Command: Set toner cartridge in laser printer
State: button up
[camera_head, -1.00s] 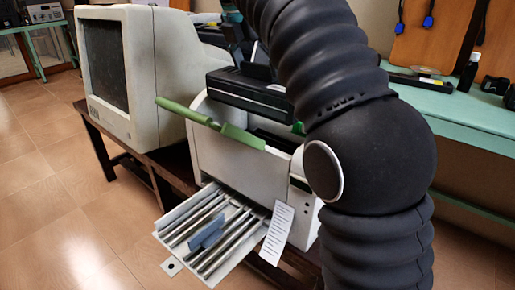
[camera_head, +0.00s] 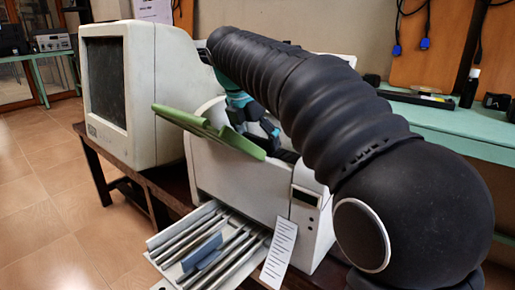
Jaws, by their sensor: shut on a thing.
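The white laser printer (camera_head: 245,184) stands on the dark table with its green flap (camera_head: 205,128) open at the top front. My teal gripper (camera_head: 264,126) reaches down into the printer's top opening, behind the flap, and is shut on the black toner cartridge. The cartridge is almost wholly hidden by the flap, my gripper and my arm. A dark patch in the opening may be part of it. I cannot tell whether it is seated.
A pulled-out tray (camera_head: 205,246) with metal rods juts from the printer's front, beside a hanging paper label (camera_head: 279,251). A bulky old monitor (camera_head: 135,92) stands close on the left. A green bench (camera_head: 450,131) with small items lies behind on the right.

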jog(key=shift+f, duration=0.75)
jog(key=shift+f, duration=0.25)
jog(key=o, duration=1.5)
jog(key=shift+f, duration=0.1)
jog(key=shift+c, duration=0.2)
jog(key=p+v, duration=0.3)
jog(key=v, duration=0.9)
jog(key=shift+r+p, duration=0.3)
jog(key=shift+p, duration=0.05)
